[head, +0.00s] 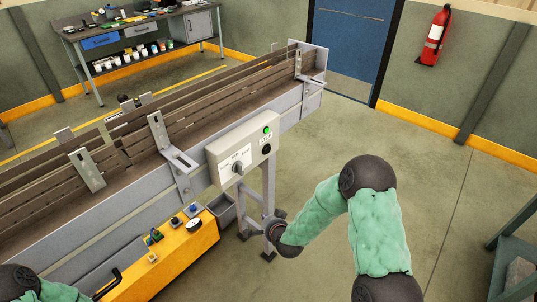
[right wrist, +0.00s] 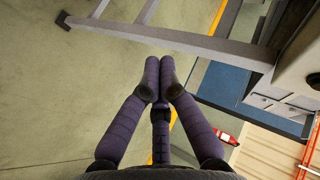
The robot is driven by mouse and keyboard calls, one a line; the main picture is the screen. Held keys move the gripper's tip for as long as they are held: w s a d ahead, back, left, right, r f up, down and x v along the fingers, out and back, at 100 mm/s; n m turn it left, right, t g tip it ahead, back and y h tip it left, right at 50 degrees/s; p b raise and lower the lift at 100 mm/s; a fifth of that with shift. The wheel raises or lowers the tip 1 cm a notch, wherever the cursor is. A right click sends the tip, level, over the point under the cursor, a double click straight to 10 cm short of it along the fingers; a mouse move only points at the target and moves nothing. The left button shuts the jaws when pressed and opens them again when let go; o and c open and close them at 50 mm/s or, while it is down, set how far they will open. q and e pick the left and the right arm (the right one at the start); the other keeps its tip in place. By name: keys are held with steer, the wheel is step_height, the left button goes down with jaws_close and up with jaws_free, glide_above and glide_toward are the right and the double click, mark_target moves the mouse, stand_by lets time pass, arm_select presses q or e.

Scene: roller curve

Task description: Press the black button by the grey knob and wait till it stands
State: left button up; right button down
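The control box (head: 241,150) is light grey and fixed to the side of the slatted conveyor. It bears a lit green lamp (head: 267,130), the black button (head: 266,149) below the lamp, and the grey knob (head: 238,168) at lower left. My right gripper (head: 274,222) is below the box, by the stand's legs, apart from the button. In the right wrist view its dark fingers (right wrist: 160,62) are closed together with nothing seen between them.
The conveyor (head: 150,165) runs from lower left to upper centre, with metal brackets on its rail. A workbench (head: 135,30), blue door (head: 350,45) and red extinguisher (head: 434,38) are behind.

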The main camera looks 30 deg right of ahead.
mark_target(267, 150)
steer(key=w+d+r+m+t+h+b, duration=0.1)
steer(key=d+r+m+t+h, duration=0.2)
steer(key=d+r, duration=0.3)
steer(key=w+d+r+m+t+h, duration=0.2)
steer(key=d+r+m, duration=0.3)
steer(key=r, duration=0.7)
steer(key=shift+w+d+t+h+b, duration=0.15)
steer(key=shift+d+t+h+b, duration=0.35)
steer(key=shift+d, duration=0.5)
steer(key=shift+w+a+f, duration=0.1)
steer(key=w+a, duration=0.3)
steer(key=w, duration=0.5)
steer(key=shift+a, duration=0.15)
